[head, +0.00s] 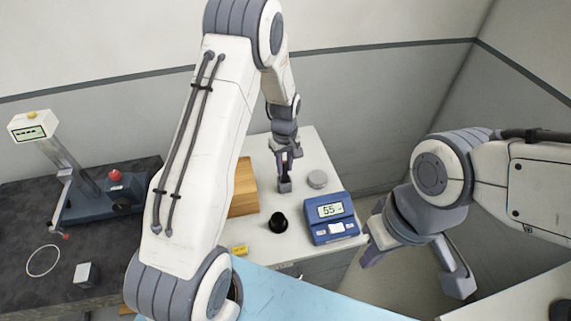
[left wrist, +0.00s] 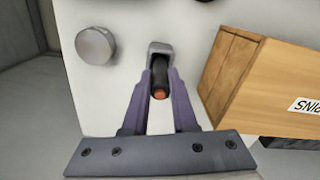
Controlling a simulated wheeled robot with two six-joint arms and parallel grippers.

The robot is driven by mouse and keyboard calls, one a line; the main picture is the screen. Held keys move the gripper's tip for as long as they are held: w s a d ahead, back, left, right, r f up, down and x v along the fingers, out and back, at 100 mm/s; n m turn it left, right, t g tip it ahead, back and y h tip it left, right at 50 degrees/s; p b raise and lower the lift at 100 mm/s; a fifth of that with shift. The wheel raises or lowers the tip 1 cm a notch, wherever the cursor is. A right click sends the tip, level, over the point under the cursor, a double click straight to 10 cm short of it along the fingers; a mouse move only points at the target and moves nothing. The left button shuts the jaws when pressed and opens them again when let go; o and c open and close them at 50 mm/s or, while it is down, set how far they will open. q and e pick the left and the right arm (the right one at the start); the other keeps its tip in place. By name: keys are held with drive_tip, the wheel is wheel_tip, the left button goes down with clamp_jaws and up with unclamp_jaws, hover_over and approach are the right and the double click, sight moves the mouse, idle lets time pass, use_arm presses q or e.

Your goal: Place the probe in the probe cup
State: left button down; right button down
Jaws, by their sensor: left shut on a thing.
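The probe (left wrist: 160,78) is a black rod with an orange end that faces the camera in the left wrist view. My left gripper (head: 286,170) is shut on it, with a finger on either side. The probe's far end meets a small grey square cup (head: 285,186), which also shows in the left wrist view (left wrist: 160,47). I cannot tell how deep the probe sits in it. The fingers and arm hide most of the probe in the head view. My right gripper (head: 413,274) is open and empty, right of the table.
A wooden box (head: 244,190) stands left of the cup. A round metal piece (head: 317,179) lies to the right. A black round object (head: 278,222) and a blue meter (head: 332,219) reading 55 stand nearer. A dark bench at left bears a stand (head: 100,205) and a white ring (head: 43,261).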

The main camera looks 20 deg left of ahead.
use_arm(q)
drive_tip(key=shift+f, duration=0.25)
drive_tip(key=shift+f, duration=0.1)
drive_tip(key=shift+f, duration=0.1)
drive_tip(key=c, duration=0.7)
unclamp_jaws()
